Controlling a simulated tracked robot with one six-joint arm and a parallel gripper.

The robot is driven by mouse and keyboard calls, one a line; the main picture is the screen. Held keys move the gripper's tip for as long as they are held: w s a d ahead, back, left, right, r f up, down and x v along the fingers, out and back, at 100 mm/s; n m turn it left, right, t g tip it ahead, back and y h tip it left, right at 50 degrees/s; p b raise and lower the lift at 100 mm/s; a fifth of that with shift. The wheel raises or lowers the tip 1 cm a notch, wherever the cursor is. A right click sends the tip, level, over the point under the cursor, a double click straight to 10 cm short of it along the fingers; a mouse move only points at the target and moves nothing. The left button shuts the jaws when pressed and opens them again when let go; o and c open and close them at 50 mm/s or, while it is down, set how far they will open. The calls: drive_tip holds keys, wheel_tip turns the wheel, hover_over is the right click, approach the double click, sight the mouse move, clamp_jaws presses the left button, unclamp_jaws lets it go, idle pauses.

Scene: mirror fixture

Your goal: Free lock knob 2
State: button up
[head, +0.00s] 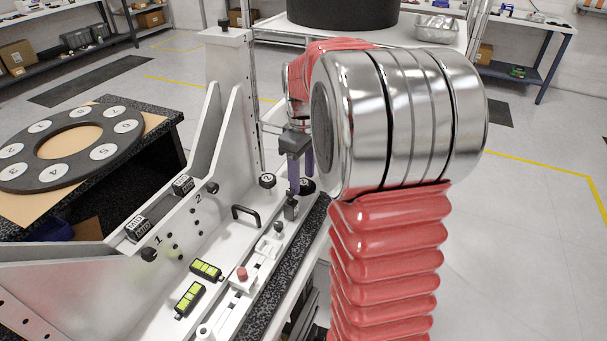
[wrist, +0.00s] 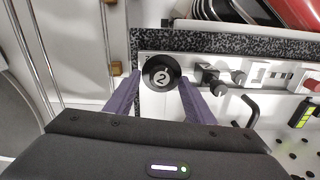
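In the wrist view, a round black knob marked 2 (wrist: 161,72) stands on the light fixture plate. My gripper (wrist: 160,92) is open, with one purple finger to each side of the knob; I cannot tell whether they touch it. In the head view, my gripper (head: 301,180) points down at the plate's far right end. A dark round knob top (head: 308,187) shows there, partly hidden by the fingers. Another black knob (head: 267,181), whose white mark looks like a 2, stands to its left, apart from the fingers. I cannot match the views with certainty.
A black handle (head: 245,212), a dark clamp (head: 291,207) and a red button (head: 242,273) stand on the plate nearby. The fixture's tall white upright (head: 228,75) rises to the left. A numbered ring (head: 95,152) lies on a bench at far left.

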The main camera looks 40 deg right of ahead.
sight(302, 181)
wheel_tip(302, 181, up, 14)
drive_tip(key=shift+f, duration=0.15)
idle(0.7)
idle(0.5)
drive_tip(key=s+a+f+m+t, duration=0.2)
drive_tip(key=s+a+f, duration=0.1)
drive_tip(key=s+a, duration=0.6)
drive_tip(key=s+a+f+m+t, duration=0.2)
drive_tip(key=s+a+f+t, duration=0.1)
drive_tip(key=s+a, duration=0.6)
drive_tip(key=a+f, duration=0.1)
drive_tip(key=a, duration=0.2)
drive_tip(key=shift+s+a+f+m+t, duration=0.15)
drive_tip(key=shift+a+m+t, duration=0.15)
drive_tip(key=shift+a+m, duration=0.1)
